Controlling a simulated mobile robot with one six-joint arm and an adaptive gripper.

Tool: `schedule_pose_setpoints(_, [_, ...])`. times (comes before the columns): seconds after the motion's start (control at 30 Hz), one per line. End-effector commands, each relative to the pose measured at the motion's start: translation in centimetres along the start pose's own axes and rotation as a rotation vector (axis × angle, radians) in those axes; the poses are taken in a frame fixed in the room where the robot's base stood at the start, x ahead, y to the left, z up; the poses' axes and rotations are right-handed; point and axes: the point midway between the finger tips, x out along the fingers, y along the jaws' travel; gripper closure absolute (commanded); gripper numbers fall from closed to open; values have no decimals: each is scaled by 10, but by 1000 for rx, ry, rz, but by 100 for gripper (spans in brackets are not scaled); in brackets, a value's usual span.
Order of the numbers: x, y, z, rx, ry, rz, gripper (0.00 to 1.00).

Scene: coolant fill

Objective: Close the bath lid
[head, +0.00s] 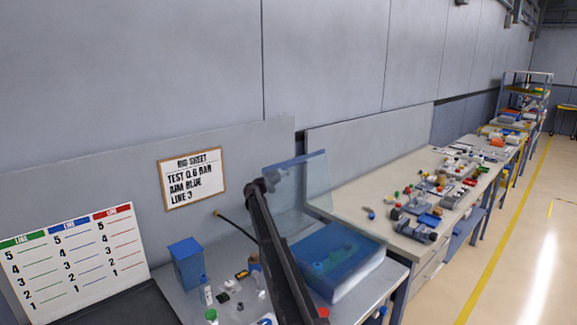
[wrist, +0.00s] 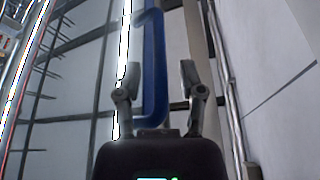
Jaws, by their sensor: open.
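The bath (head: 345,285) is a pale box with blue liquid on the bench. Its lid (head: 305,195) is a clear bluish panel with a blue top edge, standing open and nearly upright at the bath's back. In the wrist view, my gripper (wrist: 160,73) is open, with its two fingers apart. A long blue bar (wrist: 155,50), apparently the lid's edge or handle, runs between the fingers and beyond them; I cannot tell whether they touch it. In the head view, my dark arm crosses in front of the lid and bath, and its fingers cannot be made out.
A blue container (head: 187,262) and several small items stand left of the bath. A sign (head: 192,178) hangs on the back panel. A cluttered second bench (head: 350,192) adjoins at the right. The floor (head: 500,270) on the right is clear.

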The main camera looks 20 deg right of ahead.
Motion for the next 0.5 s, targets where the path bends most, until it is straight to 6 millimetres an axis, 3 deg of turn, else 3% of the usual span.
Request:
schedule_pose_setpoints(0.43, [7, 0, 0, 0, 0, 0, 49])
schedule_pose_setpoints(0.5, [7, 0, 0, 0, 0, 0, 67])
